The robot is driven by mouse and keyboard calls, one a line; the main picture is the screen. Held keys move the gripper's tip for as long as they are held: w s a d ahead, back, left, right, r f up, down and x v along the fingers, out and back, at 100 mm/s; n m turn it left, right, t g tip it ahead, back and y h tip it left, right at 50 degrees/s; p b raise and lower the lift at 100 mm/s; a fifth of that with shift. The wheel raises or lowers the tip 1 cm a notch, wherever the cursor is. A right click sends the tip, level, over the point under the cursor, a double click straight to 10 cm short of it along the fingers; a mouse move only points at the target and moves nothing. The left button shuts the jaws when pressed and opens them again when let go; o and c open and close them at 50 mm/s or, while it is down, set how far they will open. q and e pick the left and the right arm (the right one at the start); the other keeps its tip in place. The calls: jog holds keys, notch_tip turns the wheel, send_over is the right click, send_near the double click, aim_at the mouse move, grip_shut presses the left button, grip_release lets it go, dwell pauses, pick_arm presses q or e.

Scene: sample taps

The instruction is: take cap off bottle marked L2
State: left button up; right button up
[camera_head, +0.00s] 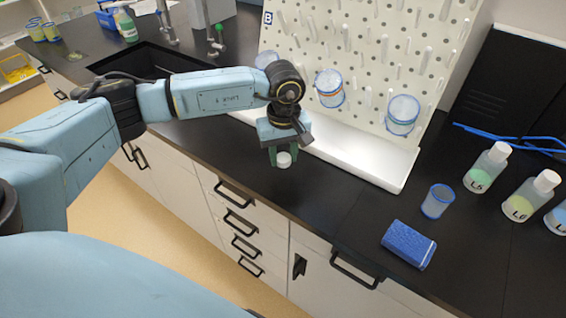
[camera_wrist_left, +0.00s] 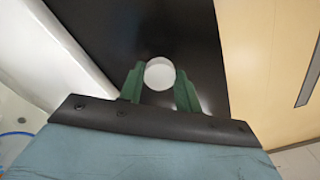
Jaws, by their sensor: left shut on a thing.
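My left gripper (camera_head: 283,157) is shut on a small round white cap (camera_head: 284,161) above the black counter. In the left wrist view the cap (camera_wrist_left: 160,73) sits between the green fingertips (camera_wrist_left: 160,82), with no bottle visible under it. A bottle marked L5 (camera_head: 487,167) and one marked L6 (camera_head: 531,196) stand upright at the right with white caps on. Another bottle (camera_head: 558,219) is cut off by the right edge. A bottle with green liquid (camera_head: 126,25) stands at the far left; its marking is too small to read. I cannot make out L2. My right gripper is out of view.
A white pegboard (camera_head: 350,45) with cups on pegs and a white tray base (camera_head: 375,165) stands behind my left gripper. A blue-rimmed cup (camera_head: 437,201) and a blue sponge (camera_head: 408,245) are on the counter. The sink (camera_head: 140,62) lies left; the counter's front edge is near.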

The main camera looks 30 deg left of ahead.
aim_at(284, 158)
pick_arm(q)
jog(key=shift+f, duration=1.65)
jog(key=shift+f, duration=0.2)
jog(key=o, duration=1.1)
jog(key=shift+c, duration=0.2)
jog(key=shift+r, duration=0.1)
